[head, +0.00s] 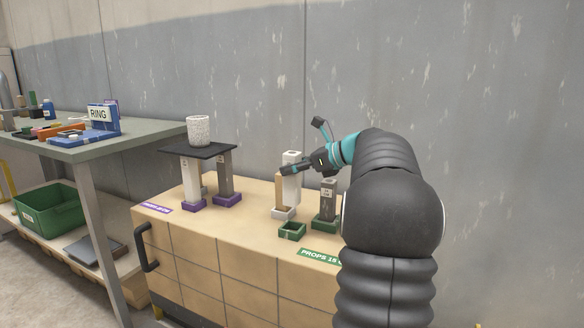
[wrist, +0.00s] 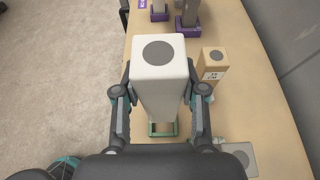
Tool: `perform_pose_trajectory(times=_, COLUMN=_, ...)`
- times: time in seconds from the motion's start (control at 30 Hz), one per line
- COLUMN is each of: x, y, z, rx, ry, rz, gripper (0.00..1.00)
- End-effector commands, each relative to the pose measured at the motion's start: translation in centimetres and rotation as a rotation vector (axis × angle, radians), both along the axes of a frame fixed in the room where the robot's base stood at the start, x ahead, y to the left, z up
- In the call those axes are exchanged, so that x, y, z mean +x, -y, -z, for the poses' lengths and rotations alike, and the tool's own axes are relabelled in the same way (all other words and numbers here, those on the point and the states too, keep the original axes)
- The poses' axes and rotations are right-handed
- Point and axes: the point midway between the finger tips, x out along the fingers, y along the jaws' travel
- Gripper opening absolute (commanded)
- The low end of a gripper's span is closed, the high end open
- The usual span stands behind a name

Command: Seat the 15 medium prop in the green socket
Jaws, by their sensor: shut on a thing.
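My gripper (head: 297,167) is shut on a tall white prop with a dark round spot on top (wrist: 160,84). The prop also shows in the head view (head: 291,188), roughly upright between the fingers. The green socket (head: 291,231) is a low, open square frame on the cabinet top and looks empty. In the wrist view the socket (wrist: 163,129) shows around the far, lower end of the prop. From these views I cannot tell how far apart the two are. I cannot read a size mark on the held prop.
A wooden prop (wrist: 212,70) with a label stands close beside the held prop. A grey prop (head: 327,198) stands in another green socket to the right. At left, props in purple sockets (head: 194,204) bear a dark plate (head: 181,150) with a speckled cup (head: 198,129).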

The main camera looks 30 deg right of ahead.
Motion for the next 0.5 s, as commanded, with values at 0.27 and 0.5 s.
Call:
perform_pose_trajectory(times=0.27, x=-0.1, y=-0.1, z=0.7, rx=-0.006, ry=-0.007, rz=0.001, gripper=0.00)
perform_pose_trajectory(times=0.5, x=-0.1, y=-0.1, z=2.6, rx=-0.007, ry=-0.005, rz=0.000, gripper=0.00)
